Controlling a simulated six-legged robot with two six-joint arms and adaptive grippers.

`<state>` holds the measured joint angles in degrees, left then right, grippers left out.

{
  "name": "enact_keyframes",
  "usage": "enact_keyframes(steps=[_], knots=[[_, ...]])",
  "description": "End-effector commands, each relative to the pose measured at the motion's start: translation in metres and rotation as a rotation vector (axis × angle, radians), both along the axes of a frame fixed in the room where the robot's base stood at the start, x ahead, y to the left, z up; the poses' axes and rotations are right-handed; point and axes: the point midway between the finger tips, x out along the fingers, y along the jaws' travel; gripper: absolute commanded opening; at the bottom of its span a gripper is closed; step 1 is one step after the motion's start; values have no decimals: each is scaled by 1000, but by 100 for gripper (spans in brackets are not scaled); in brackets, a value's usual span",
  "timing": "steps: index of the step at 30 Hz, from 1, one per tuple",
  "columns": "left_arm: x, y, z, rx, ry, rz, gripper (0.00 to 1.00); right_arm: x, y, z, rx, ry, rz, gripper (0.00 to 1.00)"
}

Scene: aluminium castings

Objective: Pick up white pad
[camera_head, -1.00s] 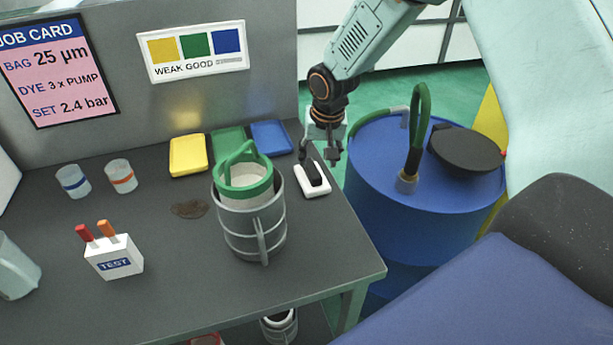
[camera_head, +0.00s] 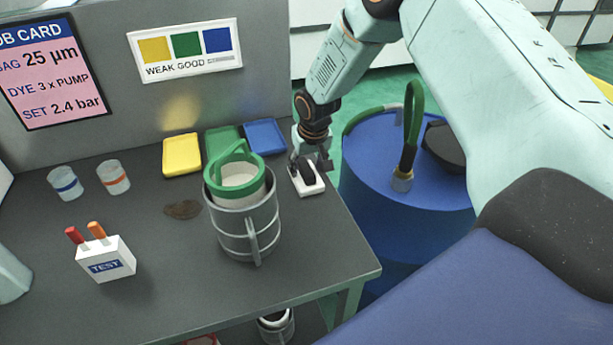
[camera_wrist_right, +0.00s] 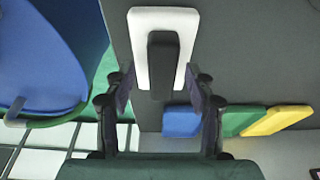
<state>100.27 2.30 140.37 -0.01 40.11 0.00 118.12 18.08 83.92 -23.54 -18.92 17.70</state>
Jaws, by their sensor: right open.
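The white pad (camera_head: 318,187) lies flat near the right edge of the grey table, with a black bar-shaped handle (camera_head: 306,175) on top. In the right wrist view the white pad (camera_wrist_right: 143,20) is just ahead of the fingers, and its black handle (camera_wrist_right: 163,62) lies between their lines. My right gripper (camera_head: 310,166) is at the pad's back end, low over it. Its fingers (camera_wrist_right: 160,90) are apart on either side of the handle, with nothing between them gripped. Whether they touch the pad cannot be told. My left gripper is not in view.
Blue (camera_head: 264,136), green and yellow (camera_head: 182,155) trays lie behind. A blue drum (camera_head: 400,215) with a hose stands right of the table. The table front (camera_head: 190,290) is clear.

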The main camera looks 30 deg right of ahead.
Motion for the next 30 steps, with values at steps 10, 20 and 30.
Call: enact_keyframes(steps=[10, 20, 30], knots=[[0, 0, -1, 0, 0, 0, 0, 2, -1, -7, -1, -2, 1, 54], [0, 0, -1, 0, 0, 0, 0, 2, -1, -7, 0, -1, 1, 26], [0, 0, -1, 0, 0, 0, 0, 2, -1, -7, 0, 0, 1, 0]])
